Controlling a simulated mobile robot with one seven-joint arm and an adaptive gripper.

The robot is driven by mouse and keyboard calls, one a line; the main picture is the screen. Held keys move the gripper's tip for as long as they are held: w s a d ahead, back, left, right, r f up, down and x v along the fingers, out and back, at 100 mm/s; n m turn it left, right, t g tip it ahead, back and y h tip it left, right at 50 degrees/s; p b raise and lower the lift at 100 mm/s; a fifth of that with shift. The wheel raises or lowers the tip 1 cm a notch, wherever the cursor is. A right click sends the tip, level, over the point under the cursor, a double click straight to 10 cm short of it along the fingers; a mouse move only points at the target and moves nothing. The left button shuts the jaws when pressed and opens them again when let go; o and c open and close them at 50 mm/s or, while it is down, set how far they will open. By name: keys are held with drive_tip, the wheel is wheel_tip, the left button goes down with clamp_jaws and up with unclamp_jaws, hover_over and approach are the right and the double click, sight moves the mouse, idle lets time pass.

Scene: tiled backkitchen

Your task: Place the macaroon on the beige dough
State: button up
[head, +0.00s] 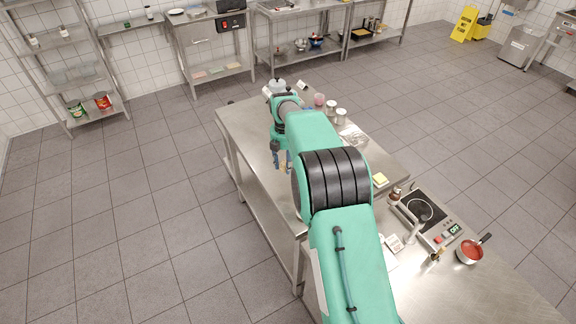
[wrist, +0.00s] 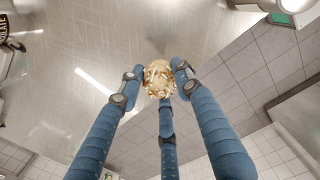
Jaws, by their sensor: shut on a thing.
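The macaroon (wrist: 158,79) is a small round lump, golden and flaky, between the fingertips in the wrist view. My gripper (wrist: 158,84) has three blue fingers shut around it. In the head view, my gripper (head: 281,164) hangs over the left part of the steel table, and the arm hides much of that area. I cannot make out the beige dough for certain in either view. A small pale yellow piece (head: 380,180) lies on the table right of the arm; I cannot tell what it is.
The steel table (head: 240,118) has bare room at its left end. Jars (head: 340,114) and a clear tray (head: 354,136) stand along its far side. Steel shelving (head: 210,45) lines the back wall.

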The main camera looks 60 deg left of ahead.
drive_tip(key=shift+w+d, duration=0.3)
drive_tip(key=shift+d, duration=0.2)
drive_tip(key=w+d+m, duration=0.1)
drive_tip(key=w+d, duration=0.1)
drive_tip(key=d, duration=0.9)
drive_tip(key=w+d+f+m, duration=0.1)
drive_tip(key=w+d, duration=0.2)
drive_tip(key=d, duration=0.8)
drive_tip(key=shift+w+d+p, duration=0.2)
drive_tip(key=shift+d+p, duration=0.1)
drive_tip(key=shift+p, duration=0.15)
drive_tip(key=shift+a+f, duration=0.1)
drive_tip(key=w+a, duration=0.2)
drive_tip(key=a, duration=0.2)
drive_tip(key=w+a+f+p, duration=0.1)
drive_tip(key=w+a, duration=0.2)
drive_tip(key=a, duration=0.2)
drive_tip(key=w+a, duration=0.3)
drive_tip(key=a, duration=0.1)
drive_tip(key=shift+w+a+f, duration=0.2)
drive_tip(key=shift+a+f, duration=0.05)
